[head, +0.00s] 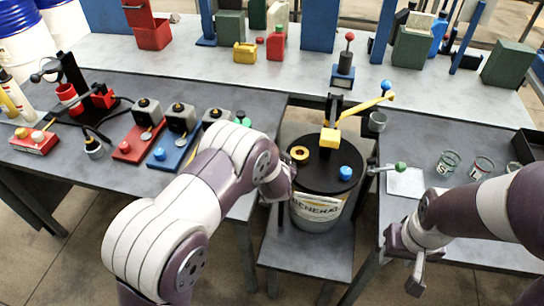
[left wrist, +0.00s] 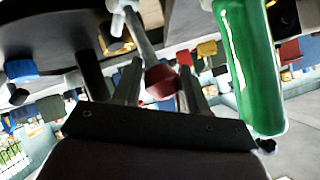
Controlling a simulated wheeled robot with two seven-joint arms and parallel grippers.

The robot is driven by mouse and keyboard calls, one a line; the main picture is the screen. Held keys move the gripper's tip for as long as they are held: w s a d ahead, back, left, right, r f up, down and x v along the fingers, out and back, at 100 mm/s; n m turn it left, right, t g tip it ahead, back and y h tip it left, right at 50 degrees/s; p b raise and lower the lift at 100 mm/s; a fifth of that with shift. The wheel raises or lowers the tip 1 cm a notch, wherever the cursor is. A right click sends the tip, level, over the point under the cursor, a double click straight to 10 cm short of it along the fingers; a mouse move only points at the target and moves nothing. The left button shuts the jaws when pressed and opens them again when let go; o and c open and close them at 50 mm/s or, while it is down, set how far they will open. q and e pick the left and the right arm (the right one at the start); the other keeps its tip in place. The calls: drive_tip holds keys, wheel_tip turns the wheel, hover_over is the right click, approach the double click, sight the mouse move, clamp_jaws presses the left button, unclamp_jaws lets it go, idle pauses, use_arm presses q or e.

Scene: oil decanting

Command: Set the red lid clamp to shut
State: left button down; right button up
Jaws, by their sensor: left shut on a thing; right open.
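The red lid clamp's red tip (left wrist: 160,82) shows in the left wrist view, at the end of a grey bar (left wrist: 140,40). It sits between the two fingers of my left gripper (left wrist: 158,90), which is shut on it. In the head view my left arm reaches the left side of the drum (head: 318,212); its fingers and the clamp are hidden there. The drum's black lid (head: 318,174) carries a yellow ring cap, a blue cap and a yellow-handled pump (head: 331,137). My right gripper (head: 415,272) is open and empty, in front of the right bench.
A lever with a green knob (head: 401,166) stands right of the drum. Several glass jars, including one jar (head: 449,161), stand on the right bench. Small devices on red and blue bases (head: 172,153) fill the left bench. A large green object (left wrist: 248,65) is close in the left wrist view.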

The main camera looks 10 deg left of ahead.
use_arm(q)
drive_tip(key=shift+w+d+g, duration=0.2)
drive_tip(key=shift+d+g, duration=0.1)
drive_tip(key=shift+w+d+p, duration=0.15)
drive_tip(key=shift+d+p, duration=0.05)
drive_tip(key=shift+p, duration=0.25)
drive_tip(key=shift+d+f, duration=0.15)
drive_tip(key=c, duration=0.8)
unclamp_jaws()
drive_tip(key=shift+o, duration=0.6)
drive_tip(key=shift+w+d, duration=0.1)
drive_tip(key=shift+w, duration=0.15)
drive_tip(key=v, duration=1.2)
drive_tip(key=shift+s+d+b, duration=0.25)
drive_tip(key=shift+s+b, duration=0.1)
drive_tip(key=shift+b, duration=0.1)
